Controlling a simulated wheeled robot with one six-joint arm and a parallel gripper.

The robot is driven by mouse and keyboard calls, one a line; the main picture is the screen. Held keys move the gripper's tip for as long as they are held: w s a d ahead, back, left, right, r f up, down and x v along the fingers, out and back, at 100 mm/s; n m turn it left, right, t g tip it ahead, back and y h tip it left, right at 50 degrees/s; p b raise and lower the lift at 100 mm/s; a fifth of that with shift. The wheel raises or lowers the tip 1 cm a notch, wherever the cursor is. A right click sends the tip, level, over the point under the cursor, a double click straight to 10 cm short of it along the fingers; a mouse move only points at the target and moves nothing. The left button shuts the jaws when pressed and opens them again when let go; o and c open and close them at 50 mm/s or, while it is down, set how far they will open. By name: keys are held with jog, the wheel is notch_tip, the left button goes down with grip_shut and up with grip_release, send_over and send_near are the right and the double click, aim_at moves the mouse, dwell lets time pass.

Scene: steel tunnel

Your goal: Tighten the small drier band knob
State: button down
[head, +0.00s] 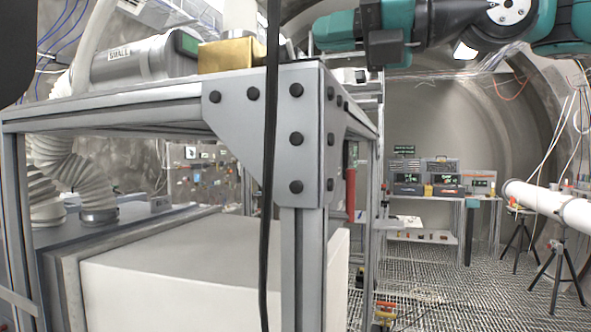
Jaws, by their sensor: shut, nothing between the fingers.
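The small drier (140,57), a grey cylinder with a "SMALL" label, lies on top of the metal frame at the upper left. A green panel (186,42) is at its right end, beside a brass-coloured block (226,55). I cannot make out the band knob for certain. My teal and dark arm reaches in from the upper right, its visible end just right of the brass block and above the frame's corner. My gripper's fingers cannot be seen; a black cable and the frame corner stand in front of that area.
The frame's bolted corner plate (295,135) fills the near middle, with a black cable (269,190) hanging before it. A white box (215,270) sits inside the frame. At the right are a bench (430,200), a white pipe (555,207) on tripods and open grated floor (450,285).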

jog(key=shift+f+b+x, duration=0.2)
jog(key=shift+b+x, duration=0.45)
jog(key=shift+x, duration=0.5)
jog(key=shift+w+a, duration=0.15)
jog(key=shift+a, duration=0.15)
jog(key=shift+r, duration=0.25)
jog(key=shift+r, duration=0.2)
